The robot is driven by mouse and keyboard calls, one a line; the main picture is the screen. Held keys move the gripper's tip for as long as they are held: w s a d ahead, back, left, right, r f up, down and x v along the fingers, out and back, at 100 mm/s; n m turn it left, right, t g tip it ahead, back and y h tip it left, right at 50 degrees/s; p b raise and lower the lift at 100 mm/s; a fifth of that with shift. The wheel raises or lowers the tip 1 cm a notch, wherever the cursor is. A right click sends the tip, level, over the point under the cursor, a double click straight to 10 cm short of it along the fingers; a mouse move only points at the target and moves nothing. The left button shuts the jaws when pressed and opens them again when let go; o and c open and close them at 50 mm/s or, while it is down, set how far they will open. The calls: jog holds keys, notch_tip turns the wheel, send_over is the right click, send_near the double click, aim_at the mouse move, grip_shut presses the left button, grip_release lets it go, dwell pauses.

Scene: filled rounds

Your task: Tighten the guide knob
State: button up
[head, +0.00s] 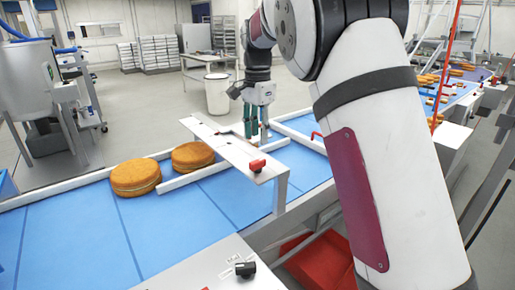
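A red knob (257,165) sits on the near end of a pale bridge plate (222,146) that spans the blue conveyor. White guide rails (222,165) run along the belt beneath it. A second red part (317,136), shaped like a handle, is by the rail to the right. A black knob (245,269) is on the pale panel at the front. My gripper (256,137) points down over the belt, beyond the red knob and just right of the plate. Its two dark green fingers are apart with nothing visible between them. The fingertips are small, and their height is unclear.
Two round filled cakes (136,177) and (192,156) lie on the blue belt (190,205) left of the plate. My arm covers much of the right side. A red bin (312,262) is under the conveyor. Several orange pieces lie on the belt far right.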

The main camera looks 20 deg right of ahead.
notch_tip(320, 180, up, 4)
dwell(0.5)
jog(key=s+d+r+n+t, duration=0.1)
jog(key=s+r+n, duration=0.2)
jog(key=s, duration=0.6)
jog(key=s+r+n+t, duration=0.1)
jog(key=s+r+n, duration=0.15)
jog(key=s, duration=0.65)
jog(key=s+f+n+t, duration=0.1)
jog(key=s+f+n, duration=0.3)
jog(key=s, duration=0.5)
jog(key=s+f+n+t, duration=0.2)
jog(key=s+f+n, duration=0.2)
jog(key=s, duration=0.5)
jog(key=shift+a+f, duration=0.25)
jog(key=shift+a, duration=0.2)
